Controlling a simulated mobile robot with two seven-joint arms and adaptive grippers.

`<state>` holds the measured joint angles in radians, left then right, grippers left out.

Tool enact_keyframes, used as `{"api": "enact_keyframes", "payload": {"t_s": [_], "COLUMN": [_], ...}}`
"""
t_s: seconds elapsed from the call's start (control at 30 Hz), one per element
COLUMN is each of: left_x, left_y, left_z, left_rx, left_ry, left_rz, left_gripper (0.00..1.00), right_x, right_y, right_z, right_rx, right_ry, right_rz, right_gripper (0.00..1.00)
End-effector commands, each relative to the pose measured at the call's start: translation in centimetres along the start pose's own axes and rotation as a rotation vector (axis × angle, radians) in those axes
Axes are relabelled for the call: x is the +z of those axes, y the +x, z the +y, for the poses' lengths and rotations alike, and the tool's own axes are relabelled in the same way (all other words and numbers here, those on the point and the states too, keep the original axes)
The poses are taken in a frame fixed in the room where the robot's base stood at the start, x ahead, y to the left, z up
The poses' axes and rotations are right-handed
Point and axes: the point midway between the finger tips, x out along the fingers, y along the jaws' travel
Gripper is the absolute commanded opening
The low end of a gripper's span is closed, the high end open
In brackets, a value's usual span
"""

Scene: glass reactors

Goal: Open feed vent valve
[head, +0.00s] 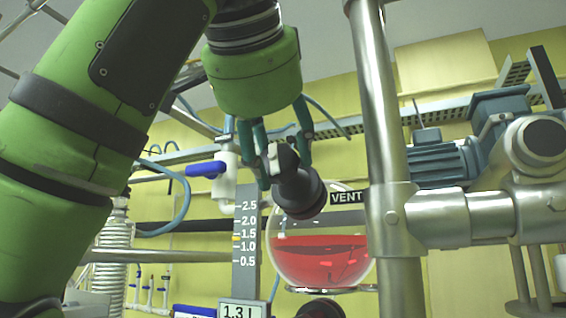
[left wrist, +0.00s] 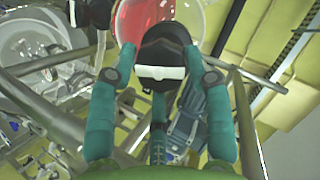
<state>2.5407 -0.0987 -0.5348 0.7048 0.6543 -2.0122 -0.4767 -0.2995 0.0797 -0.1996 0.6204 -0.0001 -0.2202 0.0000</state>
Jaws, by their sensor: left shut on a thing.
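A black valve knob (head: 301,194) with a white mark on its grip sits at the top of the glass flask, next to the VENT label (head: 346,197). My left gripper (head: 283,168) comes down from above, with its teal fingers shut on the knob. In the left wrist view the knob (left wrist: 163,48) lies between the two fingertips (left wrist: 167,70), its white band facing the camera. The round glass flask (head: 320,262) holds red liquid and also shows behind the knob in the left wrist view. The fingers partly hide the knob. My right gripper is not in view.
A vertical steel post (head: 384,120) stands close right of the knob, with a horizontal pipe and a blue-grey motor (head: 440,160) beyond it. A level scale (head: 246,240) and a blue-handled valve (head: 208,169) are at the left. A display (head: 243,310) reads 1.3 l.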

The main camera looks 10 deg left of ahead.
Motion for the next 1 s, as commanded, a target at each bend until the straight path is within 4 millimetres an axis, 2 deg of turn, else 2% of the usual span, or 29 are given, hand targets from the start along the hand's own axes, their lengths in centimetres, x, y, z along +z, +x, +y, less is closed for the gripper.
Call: {"api": "enact_keyframes", "payload": {"t_s": [0.2, 1.0], "left_x": [-0.16, 0.08], "left_y": [-0.05, -0.07], "left_z": [-0.2, -0.7], "left_rx": [0.052, 0.207], "left_ry": [-0.186, -0.73], "left_rz": [0.006, 0.01], "left_gripper": [0.18, 0.18], "right_x": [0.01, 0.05], "right_y": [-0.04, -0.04], "right_z": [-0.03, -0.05], "right_rx": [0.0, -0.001], "right_ry": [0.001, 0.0], "right_rz": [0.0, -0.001], "right_gripper": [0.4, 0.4]}}
